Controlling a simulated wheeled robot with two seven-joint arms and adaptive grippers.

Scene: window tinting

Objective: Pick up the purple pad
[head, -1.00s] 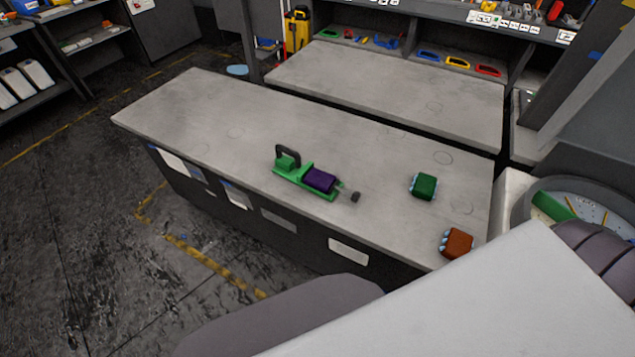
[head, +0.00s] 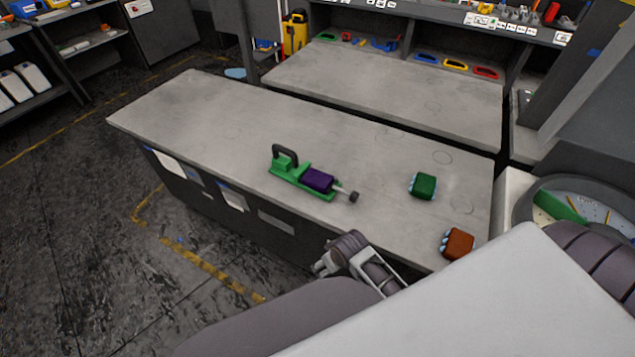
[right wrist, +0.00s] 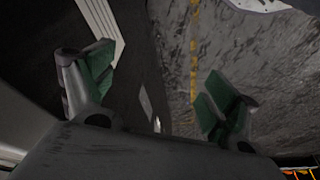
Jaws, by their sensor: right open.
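The purple pad (head: 317,180) sits in a green holder (head: 290,172) with a dark handle at its left end, on the grey worktable. My right gripper (head: 322,268) shows at the table's front edge in the head view, in front of and lower in the picture than the pad, and apart from it. In the right wrist view its two green-padded fingers (right wrist: 155,85) are spread wide with nothing between them. That view shows the floor and the table's dark side, not the pad. My left gripper is not in view.
A green block (head: 423,186) and an orange-brown block (head: 457,243) lie on the right part of the worktable (head: 220,120). The table's left part is clear. A second grey table (head: 390,85) with coloured trays stands behind.

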